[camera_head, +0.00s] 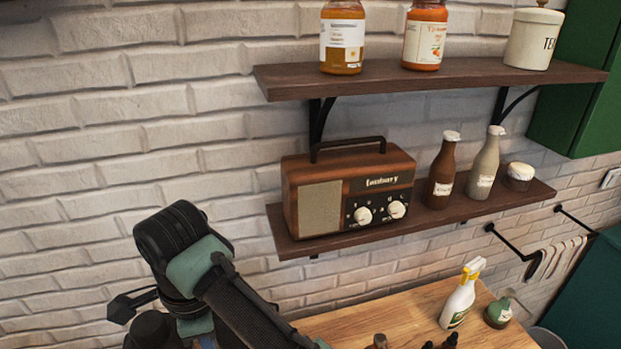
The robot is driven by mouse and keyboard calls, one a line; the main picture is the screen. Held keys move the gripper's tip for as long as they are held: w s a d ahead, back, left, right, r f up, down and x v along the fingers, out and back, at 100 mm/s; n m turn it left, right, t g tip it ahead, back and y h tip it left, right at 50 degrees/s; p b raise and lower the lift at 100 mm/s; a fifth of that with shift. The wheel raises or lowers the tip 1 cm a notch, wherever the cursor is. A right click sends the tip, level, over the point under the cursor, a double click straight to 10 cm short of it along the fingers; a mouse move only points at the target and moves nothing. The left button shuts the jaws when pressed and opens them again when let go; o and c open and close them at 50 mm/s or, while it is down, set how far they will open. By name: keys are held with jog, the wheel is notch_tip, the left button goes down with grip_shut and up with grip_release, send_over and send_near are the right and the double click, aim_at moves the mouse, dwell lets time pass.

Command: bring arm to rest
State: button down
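My arm, with black and teal links, is bent in the lower left of the head view, in front of the white brick wall (90,190). One link runs down to the bottom edge. A dark angular piece shows at the arm's left side, and I cannot tell what it is. I cannot make out my gripper's fingers in this view.
A wooden shelf (450,215) to the right holds a brown radio (350,190), two bottles and a small jar. An upper shelf (430,78) bears jars and a tea canister. A spray bottle (459,298) stands on the wooden counter (400,315) below.

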jog(key=w+a+r+n+t+y+b, duration=0.4)
jog(key=w+a+r+n+t+y, duration=0.15)
jog(key=a, duration=0.25)
notch_tip(320, 180, up, 11)
jog(key=w+n+t+y+b, duration=0.2)
jog(key=n+t+y+b, duration=0.1)
jog(key=n+t+b, duration=0.25)
jog(key=s+d+r+n+t+b, duration=0.3)
jog(key=d+r+t+b, duration=0.1)
jog(key=d+r+t, duration=0.6)
jog(key=s+d+r+t+h+b, duration=0.3)
jog(key=s+d+t+h, duration=0.3)
jog(key=s+d+h, duration=0.3)
jog(key=d+r, duration=0.1)
jog(key=d, duration=0.3)
jog(key=shift+s, duration=0.3)
jog(key=shift+s, duration=0.15)
